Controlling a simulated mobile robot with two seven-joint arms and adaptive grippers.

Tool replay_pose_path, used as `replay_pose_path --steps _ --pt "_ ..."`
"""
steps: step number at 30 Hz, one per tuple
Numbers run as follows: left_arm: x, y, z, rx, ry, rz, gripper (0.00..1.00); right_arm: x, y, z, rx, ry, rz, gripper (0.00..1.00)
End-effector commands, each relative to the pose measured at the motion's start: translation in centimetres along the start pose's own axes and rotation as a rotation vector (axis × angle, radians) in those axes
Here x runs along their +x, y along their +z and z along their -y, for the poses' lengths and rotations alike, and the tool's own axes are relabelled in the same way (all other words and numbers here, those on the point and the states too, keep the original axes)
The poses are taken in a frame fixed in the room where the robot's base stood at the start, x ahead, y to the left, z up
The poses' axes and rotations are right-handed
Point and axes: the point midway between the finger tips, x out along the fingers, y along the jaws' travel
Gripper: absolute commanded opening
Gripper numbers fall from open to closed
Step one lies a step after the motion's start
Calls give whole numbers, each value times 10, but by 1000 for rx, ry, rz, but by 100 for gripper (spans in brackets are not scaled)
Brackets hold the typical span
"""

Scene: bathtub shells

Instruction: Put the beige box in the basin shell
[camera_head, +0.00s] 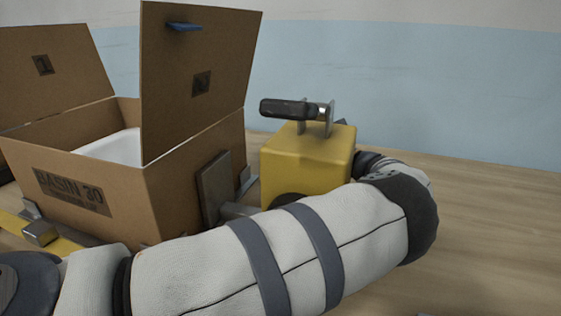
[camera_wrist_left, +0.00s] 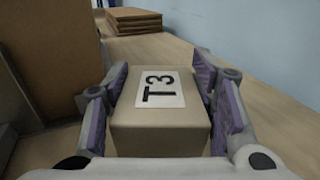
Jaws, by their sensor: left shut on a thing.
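The beige box (camera_wrist_left: 140,134) with a white T3 label is in the wrist view. My left gripper (camera_wrist_left: 160,74) is shut on it, with a purple-padded finger on each side. The head view hides this gripper and the box behind my arm and a yellow block. The white basin shell (camera_head: 112,147) shows partly in the head view, inside an open cardboard carton (camera_head: 110,202) marked BASIN 30. The carton's walls and raised flaps hide most of the shell. My right gripper is not in view.
The yellow block (camera_head: 305,160) with a black-handled clamp stands right of the carton. Metal brackets flank the carton. Stacked cardboard sheets (camera_wrist_left: 134,21) lie farther back in the wrist view, near the blue wall. The wooden surface (camera_head: 490,220) at right is mostly clear.

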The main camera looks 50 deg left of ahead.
Motion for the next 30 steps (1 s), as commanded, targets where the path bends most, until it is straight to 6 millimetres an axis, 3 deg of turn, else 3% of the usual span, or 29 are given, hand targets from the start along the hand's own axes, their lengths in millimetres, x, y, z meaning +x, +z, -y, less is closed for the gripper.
replay_pose_path --steps 9,17,18,20,30 --pt "0 -45 0 0 0 3 16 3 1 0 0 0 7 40" --pt "0 -47 0 -1 0 2 16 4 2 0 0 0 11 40" --pt "0 -47 0 -2 0 0 58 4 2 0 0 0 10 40" --pt "0 -47 0 -2 0 0 71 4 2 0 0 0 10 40" --pt "-2 -43 0 -4 -1 1 71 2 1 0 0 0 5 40"
